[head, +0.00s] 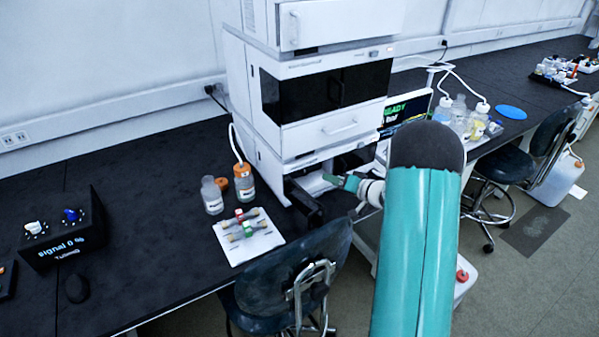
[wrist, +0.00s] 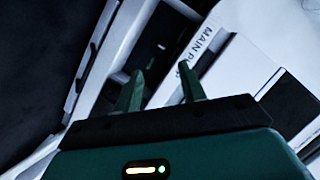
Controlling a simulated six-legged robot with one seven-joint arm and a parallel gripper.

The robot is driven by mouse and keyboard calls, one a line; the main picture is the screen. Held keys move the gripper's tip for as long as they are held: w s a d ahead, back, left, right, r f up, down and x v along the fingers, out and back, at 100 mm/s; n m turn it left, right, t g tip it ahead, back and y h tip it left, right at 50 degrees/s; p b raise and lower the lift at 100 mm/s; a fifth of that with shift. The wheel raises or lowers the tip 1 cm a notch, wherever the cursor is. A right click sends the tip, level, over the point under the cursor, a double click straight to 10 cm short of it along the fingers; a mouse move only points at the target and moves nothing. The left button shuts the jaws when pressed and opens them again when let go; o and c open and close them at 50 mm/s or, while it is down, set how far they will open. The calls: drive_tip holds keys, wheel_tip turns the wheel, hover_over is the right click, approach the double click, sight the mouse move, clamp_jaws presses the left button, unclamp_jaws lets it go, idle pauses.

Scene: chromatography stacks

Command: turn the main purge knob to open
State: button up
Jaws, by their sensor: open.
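A white panel (wrist: 252,55) in the wrist view carries dark lettering that begins "MAIN P" (wrist: 200,42); the rest of the word is hidden behind my right finger. I cannot make out the purge knob itself in either view. My gripper (wrist: 161,72) has its two green fingers apart, with nothing seen between them. The right finger overlaps the panel's edge, and a dark recess lies beyond the left finger. In the head view my gripper (head: 330,179) is at the lower front of the white instrument stack (head: 305,150); my arm hides part of that area.
A lit "READY" screen (head: 405,110) is to the right.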

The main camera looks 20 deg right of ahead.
sight(305, 173)
drive_tip(key=x, duration=1.3)
drive_tip(key=shift+w+d+f, duration=0.15)
drive_tip(key=shift+w+f, duration=0.05)
drive_tip(key=c, duration=0.7)
drive_tip(key=m+y, duration=0.1)
drive_tip(key=m, duration=0.2)
drive_tip(key=shift+d+f+m+t+y, duration=0.1)
drive_tip(key=shift+m+t+y, duration=0.2)
drive_tip(key=shift+t+y, duration=0.1)
drive_tip(key=m+t+y, duration=0.1)
drive_tip(key=m, duration=0.3)
drive_tip(key=m+t, duration=0.1)
drive_tip(key=m, duration=0.3)
drive_tip(key=shift+f+m+t+y, duration=0.1)
drive_tip(key=shift+m+t+y, duration=0.2)
drive_tip(key=shift+t+y, duration=0.1)
drive_tip(key=shift+m+t+h, duration=0.4)
drive_tip(key=shift+m+t, duration=0.6)
drive_tip(key=shift+m, duration=1.5)
